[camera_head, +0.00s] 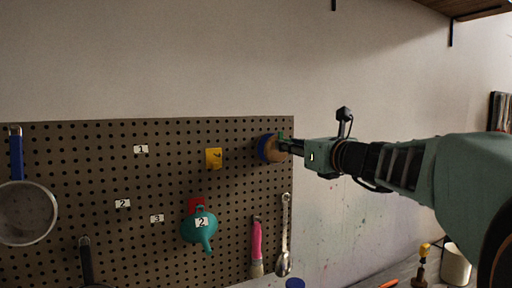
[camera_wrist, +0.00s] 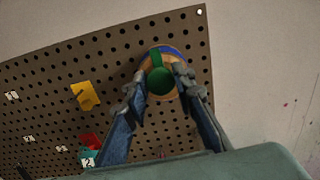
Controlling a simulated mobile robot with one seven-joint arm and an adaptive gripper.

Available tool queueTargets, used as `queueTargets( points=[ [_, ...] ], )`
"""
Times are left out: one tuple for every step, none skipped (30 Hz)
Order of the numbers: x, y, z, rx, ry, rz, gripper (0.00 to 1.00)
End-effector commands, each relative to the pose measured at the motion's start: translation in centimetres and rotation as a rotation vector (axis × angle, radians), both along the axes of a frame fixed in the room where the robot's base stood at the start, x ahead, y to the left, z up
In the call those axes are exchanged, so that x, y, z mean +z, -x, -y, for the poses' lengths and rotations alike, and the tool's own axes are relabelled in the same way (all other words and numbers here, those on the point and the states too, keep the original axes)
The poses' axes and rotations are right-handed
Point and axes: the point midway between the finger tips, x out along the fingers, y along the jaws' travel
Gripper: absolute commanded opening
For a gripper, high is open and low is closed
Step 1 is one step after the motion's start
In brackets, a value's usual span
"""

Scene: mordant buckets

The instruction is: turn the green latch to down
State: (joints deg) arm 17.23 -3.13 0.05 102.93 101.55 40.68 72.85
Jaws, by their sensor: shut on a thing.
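The green latch (camera_wrist: 160,79) is on a round tan and blue disc (camera_wrist: 152,61) near the upper right part of the pegboard. A bit of the latch's green (camera_head: 281,135) shows in the head view, with the disc (camera_head: 268,148) to its left. My gripper (camera_wrist: 160,77) has one finger on each side of the green latch and is shut on it. In the head view my gripper (camera_head: 287,146) reaches the latch from the right and hides most of it. A green strip crosses the disc above the knob in the wrist view.
The pegboard (camera_head: 90,140) holds a yellow hook (camera_head: 213,158), a teal funnel (camera_head: 198,228), a sieve (camera_head: 27,213), a pink-handled brush (camera_head: 257,240) and a metal spoon (camera_head: 284,235). A bench (camera_head: 400,272) with tools lies below. The wall right of the board is bare.

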Motion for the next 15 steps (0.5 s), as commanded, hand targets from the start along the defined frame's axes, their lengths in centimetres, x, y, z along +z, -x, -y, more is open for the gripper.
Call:
queueTargets(
  points=[
    [-0.16,0.01,-0.05,0.001,0.017,0.009,0.00],
    [-0.21,0.02,-0.07,0.001,0.030,0.014,0.00],
    [-0.27,0.03,-0.07,0.001,0.049,0.022,0.00],
    [-0.30,0.03,-0.07,0.001,0.065,0.030,0.00],
    [-0.31,0.03,-0.07,0.000,0.084,0.038,0.00],
    [-0.37,0.03,-0.08,0.000,0.110,0.049,0.00],
    [-0.41,0.04,-0.07,0.000,0.131,0.058,0.00],
    [-0.44,0.05,-0.08,0.000,0.153,0.067,0.00],
    [-0.45,0.04,-0.11,0.000,0.185,0.081,0.00],
    [-0.50,0.05,-0.12,0.000,0.209,0.091,0.00],
    [-0.52,0.05,-0.13,0.000,0.235,0.101,0.00],
    [-0.50,0.06,-0.14,-0.001,0.270,0.116,0.00],
    [-0.55,0.06,-0.14,-0.001,0.296,0.126,0.00],
    [-0.52,0.06,-0.15,-0.001,0.323,0.138,0.00],
    [-0.53,0.07,-0.16,-0.001,0.358,0.153,0.00]
  ],
)
